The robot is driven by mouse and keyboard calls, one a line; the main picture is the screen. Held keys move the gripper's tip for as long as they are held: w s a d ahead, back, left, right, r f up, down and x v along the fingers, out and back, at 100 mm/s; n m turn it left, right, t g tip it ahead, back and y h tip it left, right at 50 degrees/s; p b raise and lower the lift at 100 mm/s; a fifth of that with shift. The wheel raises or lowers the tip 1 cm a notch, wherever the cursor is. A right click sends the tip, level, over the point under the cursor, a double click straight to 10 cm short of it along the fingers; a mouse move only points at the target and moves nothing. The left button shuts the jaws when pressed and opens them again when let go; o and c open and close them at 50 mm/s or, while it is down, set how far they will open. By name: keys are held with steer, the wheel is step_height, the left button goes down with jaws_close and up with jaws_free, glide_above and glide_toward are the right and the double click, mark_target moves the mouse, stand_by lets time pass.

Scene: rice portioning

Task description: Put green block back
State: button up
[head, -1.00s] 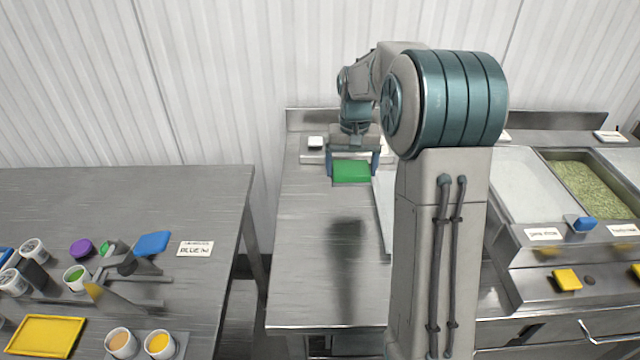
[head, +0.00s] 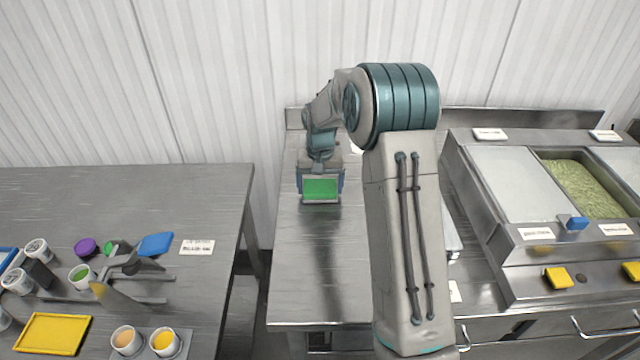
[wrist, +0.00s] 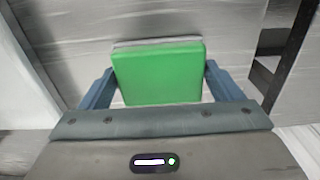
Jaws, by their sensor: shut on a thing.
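The green block (head: 320,188) is a flat, square-faced piece with a pale edge. It is held between the two fingers of my gripper (head: 320,190), above the middle metal table (head: 300,290). In the wrist view the green block (wrist: 158,73) fills the space between the blue fingers of my gripper (wrist: 158,85), which are shut on its sides. Whether the block touches anything beneath it is hard to tell.
The left table (head: 215,215) holds cups, a yellow tray (head: 45,334), a blue piece (head: 156,243), a label card (head: 197,247) and a grey stand. A gap separates it from the middle table. At right stands a counter with a green-filled bin (head: 580,185). The middle table's front is clear.

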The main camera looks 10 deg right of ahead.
mark_target(320, 186)
steer(key=shift+f, duration=0.2)
steer(key=o, duration=0.8)
steer(key=shift+c, duration=0.2)
steer(key=shift+r, duration=0.15)
step_height(320, 186, up, 11)
steer(key=b, duration=0.1)
steer(key=s+r, duration=0.6)
steer(key=s, duration=0.3)
steer(key=s+f+n+t, duration=0.2)
steer(key=s+f+t, duration=0.1)
steer(key=s, duration=2)
